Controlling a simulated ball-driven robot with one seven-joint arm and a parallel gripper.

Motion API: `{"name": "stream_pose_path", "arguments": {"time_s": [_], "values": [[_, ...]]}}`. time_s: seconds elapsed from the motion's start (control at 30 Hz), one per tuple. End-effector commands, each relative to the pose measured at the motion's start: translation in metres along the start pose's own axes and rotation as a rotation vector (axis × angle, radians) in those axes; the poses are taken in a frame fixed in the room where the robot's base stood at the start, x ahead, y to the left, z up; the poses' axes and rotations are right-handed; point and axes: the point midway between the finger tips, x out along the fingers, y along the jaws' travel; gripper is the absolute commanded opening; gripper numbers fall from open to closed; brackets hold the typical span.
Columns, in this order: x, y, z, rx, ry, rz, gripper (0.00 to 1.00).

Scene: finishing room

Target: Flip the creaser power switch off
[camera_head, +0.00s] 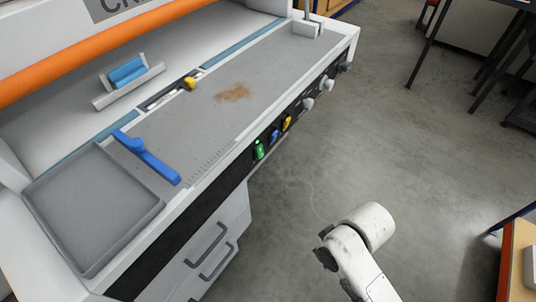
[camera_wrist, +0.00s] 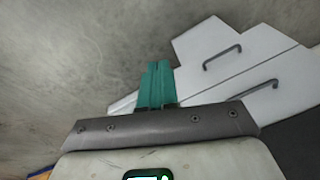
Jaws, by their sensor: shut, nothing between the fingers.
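The creaser (camera_head: 215,100) is the grey-white machine filling the left of the head view. On its black front strip sits a green-lit rocker switch (camera_head: 259,149), which looks like the power switch. It is small, and its rocker position is hard to read. My gripper shows in the wrist view as two green fingers (camera_wrist: 157,84), shut together and empty. In the head view my white arm is at the lower middle, out over the floor, to the right of and apart from the switch. The switch does not show in the wrist view.
Beside the switch are a blue control (camera_head: 274,136), a yellow control (camera_head: 287,122) and several grey knobs. Drawers with bar handles (camera_head: 206,244) are below; they also show in the wrist view (camera_wrist: 222,57). Open floor (camera_head: 390,130) lies right; an orange-edged bench (camera_head: 508,260) stands lower right.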

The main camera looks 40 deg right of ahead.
Motion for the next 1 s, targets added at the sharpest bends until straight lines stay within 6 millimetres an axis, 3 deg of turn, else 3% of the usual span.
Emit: {"name": "stream_pose_path", "arguments": {"time_s": [0.3, 0.47, 0.6, 0.8, 1.0], "values": [[0.005, -0.005, -0.07, 0.366, 0.267, -0.404, 0.0], [-0.012, 0.007, -0.109, 0.588, 0.427, -0.617, 0.0], [-0.035, 0.029, -0.138, 0.772, 0.562, -0.787, 0.0], [-0.062, 0.059, -0.16, 0.951, 0.697, -0.955, 0.0], [-0.072, 0.07, -0.165, 1.012, 0.743, -1.014, 0.0]]}}
